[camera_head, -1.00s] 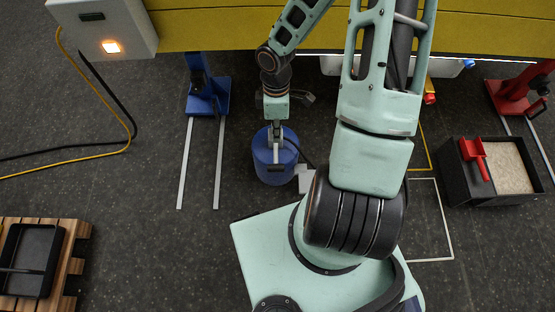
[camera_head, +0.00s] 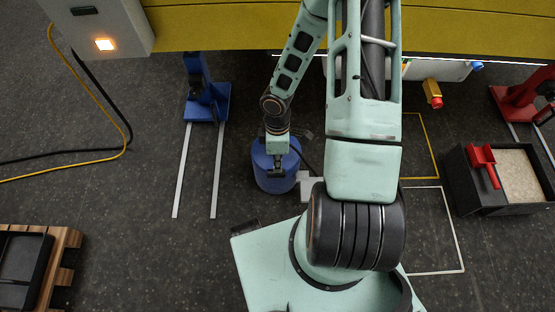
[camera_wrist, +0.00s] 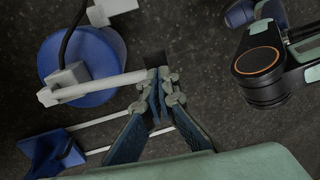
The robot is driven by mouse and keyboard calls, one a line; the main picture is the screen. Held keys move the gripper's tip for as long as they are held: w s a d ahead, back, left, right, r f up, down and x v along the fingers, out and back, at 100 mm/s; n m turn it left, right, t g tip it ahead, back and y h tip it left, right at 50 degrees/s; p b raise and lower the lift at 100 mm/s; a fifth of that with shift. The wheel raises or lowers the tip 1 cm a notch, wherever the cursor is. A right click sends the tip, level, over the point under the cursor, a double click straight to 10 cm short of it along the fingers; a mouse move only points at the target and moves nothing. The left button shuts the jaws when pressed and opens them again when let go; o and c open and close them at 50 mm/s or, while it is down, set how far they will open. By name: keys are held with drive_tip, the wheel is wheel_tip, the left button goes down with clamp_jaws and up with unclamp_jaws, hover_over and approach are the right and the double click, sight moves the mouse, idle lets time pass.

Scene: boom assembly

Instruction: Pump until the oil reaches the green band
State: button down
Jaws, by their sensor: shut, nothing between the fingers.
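The blue round drum (camera_head: 262,178) stands on the floor below my arm; it also shows in the wrist view (camera_wrist: 108,45). My gripper (camera_head: 277,174) is over the drum in the head view. The gripper is shut and empty. No oil level or green band can be made out.
A blue stand (camera_head: 207,100) with pale floor rails is left of the drum. A black bin (camera_head: 477,200) with a red scoop (camera_head: 483,160) stands at the right. A yellow boom (camera_head: 220,28) spans the top. Open floor (camera_head: 130,220) lies at the left.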

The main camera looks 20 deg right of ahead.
drive_tip(key=shift+s+f, duration=0.1)
drive_tip(key=shift+f, duration=0.15)
